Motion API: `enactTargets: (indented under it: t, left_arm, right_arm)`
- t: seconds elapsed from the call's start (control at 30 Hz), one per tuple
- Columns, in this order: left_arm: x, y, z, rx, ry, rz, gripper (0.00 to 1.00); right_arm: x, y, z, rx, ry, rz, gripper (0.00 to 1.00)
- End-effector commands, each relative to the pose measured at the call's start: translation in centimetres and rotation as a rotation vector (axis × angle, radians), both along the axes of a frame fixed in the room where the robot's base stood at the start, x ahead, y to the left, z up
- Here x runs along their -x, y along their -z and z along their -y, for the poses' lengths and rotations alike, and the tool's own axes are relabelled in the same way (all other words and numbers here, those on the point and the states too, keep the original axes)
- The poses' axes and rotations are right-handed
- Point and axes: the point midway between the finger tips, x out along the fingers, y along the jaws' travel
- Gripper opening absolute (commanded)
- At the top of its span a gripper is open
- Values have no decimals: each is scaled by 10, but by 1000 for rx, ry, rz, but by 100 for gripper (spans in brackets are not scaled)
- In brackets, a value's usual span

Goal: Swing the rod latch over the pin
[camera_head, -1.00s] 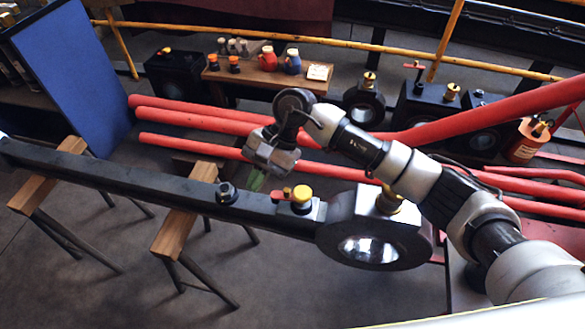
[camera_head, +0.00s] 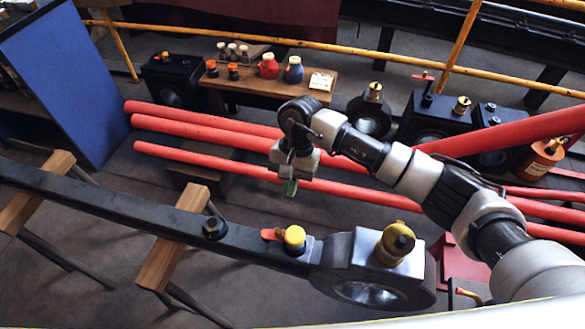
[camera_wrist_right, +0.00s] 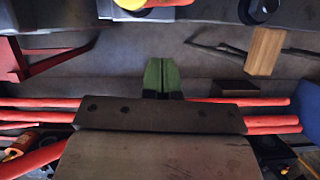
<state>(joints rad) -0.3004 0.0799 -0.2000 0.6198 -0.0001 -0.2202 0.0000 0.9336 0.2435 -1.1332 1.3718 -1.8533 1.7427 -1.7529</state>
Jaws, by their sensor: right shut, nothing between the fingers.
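The long black rod (camera_head: 120,205) runs across the front and ends in a thick eye block (camera_head: 340,262). On the rod, near the block, sits a yellow cap (camera_head: 294,238) with a small red lever (camera_head: 272,234), seemingly the latch, at its left. I cannot make out the pin for certain. The cap (camera_wrist_right: 131,4) and red lever (camera_wrist_right: 165,3) also show at the top edge of the wrist view. My right gripper (camera_head: 289,187), with green fingers (camera_wrist_right: 162,75), is shut and empty, beyond the rod and apart from the lever. My left gripper is not in view.
Wooden trestles (camera_head: 172,240) carry the rod. A brass-yellow fitting (camera_head: 396,243) stands on the eye block. Red pipes (camera_head: 220,160) run behind my gripper. A wooden bench (camera_head: 250,80) with small bottles stands farther back, and a blue panel (camera_head: 70,80) at left.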

Motion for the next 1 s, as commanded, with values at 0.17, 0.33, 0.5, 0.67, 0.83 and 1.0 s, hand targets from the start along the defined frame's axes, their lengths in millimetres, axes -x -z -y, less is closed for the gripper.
enactTargets:
  t: [0.17,0.33,0.5,0.67,0.83,1.0]
  left_arm:
    - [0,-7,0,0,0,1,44]
    - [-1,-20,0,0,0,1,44]
    - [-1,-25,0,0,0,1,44]
    - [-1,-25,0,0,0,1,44]
    - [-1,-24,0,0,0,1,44]
    - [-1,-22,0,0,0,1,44]
  right_arm:
    - [14,35,-6,-1,1,-5,0]
    - [37,37,-15,-2,-1,-1,0]
    - [49,39,-20,-2,-1,0,0]
    - [52,40,-21,-1,0,0,0]
    - [52,40,-21,-1,0,0,0]
    - [55,41,-20,1,32,3,0]
